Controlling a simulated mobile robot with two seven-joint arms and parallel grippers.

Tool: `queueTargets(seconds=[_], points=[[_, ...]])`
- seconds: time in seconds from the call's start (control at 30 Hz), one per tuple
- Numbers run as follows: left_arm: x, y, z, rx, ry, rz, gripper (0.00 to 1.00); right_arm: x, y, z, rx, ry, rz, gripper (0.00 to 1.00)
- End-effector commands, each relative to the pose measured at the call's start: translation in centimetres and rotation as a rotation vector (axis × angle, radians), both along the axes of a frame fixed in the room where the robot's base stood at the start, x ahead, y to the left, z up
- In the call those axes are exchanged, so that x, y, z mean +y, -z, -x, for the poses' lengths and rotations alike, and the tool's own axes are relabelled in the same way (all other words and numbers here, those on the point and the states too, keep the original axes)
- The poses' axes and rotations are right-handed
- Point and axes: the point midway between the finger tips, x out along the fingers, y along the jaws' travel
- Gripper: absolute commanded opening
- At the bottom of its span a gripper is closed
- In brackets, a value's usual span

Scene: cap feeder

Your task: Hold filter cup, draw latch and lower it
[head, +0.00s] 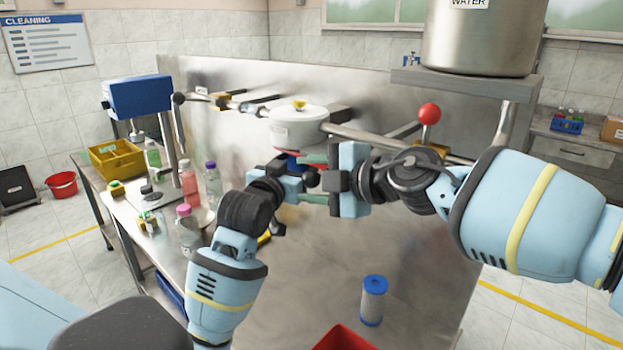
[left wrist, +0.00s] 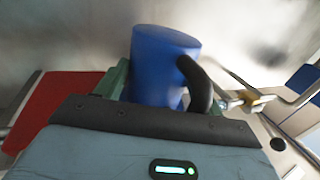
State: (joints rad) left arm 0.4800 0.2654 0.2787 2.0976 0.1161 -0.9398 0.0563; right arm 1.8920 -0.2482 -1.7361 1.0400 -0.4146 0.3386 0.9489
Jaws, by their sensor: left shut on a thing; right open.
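The white round filter head (head: 298,128) with a yellow knob on top is mounted on pipes in front of the steel panel. The blue filter cup (left wrist: 155,65) fills the middle of the left wrist view, between green fingers; a small part of it shows under the head. My left gripper (head: 290,178) is shut on the cup from below and in front. A black curved piece (left wrist: 199,85) lies against the cup's right side; I cannot tell whether it is the latch. My right gripper (head: 312,178) is open beside the cup, green fingers pointing left. Its exact contact with anything is hidden.
A blue-and-white filter cartridge (head: 373,302) stands on the counter near a red bin (head: 343,339). Several bottles (head: 188,183) and a yellow crate (head: 117,160) are at left. A red-knobbed lever (head: 428,118) and pipe (head: 365,137) are close to my right arm.

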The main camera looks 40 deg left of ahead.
Motion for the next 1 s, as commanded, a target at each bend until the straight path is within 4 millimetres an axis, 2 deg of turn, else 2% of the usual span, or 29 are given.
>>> queueTargets(seconds=[0.07, 0.4, 0.67, 1.0], points=[[0.0, 0.1, 0.0, 0.002, -0.001, 0.0, 0.41, 0.0, 0.0, 0.0, 0.0, 0.0, 0.0, 0.45], [0.0, 0.1, 0.0, 0.002, -0.001, 0.0, 0.41, 0.0, 0.0, 0.0, 0.0, 0.0, 0.001, 0.01], [0.0, 0.1, 0.0, 0.002, -0.001, 0.0, 0.41, -0.3, 0.0, 0.0, 0.0, -0.001, 0.001, 0.0], [0.1, 0.1, 0.0, 0.003, -0.001, 0.001, 0.41, -4.9, 0.0, 0.3, 0.0, 0.001, 0.001, 0.0]])
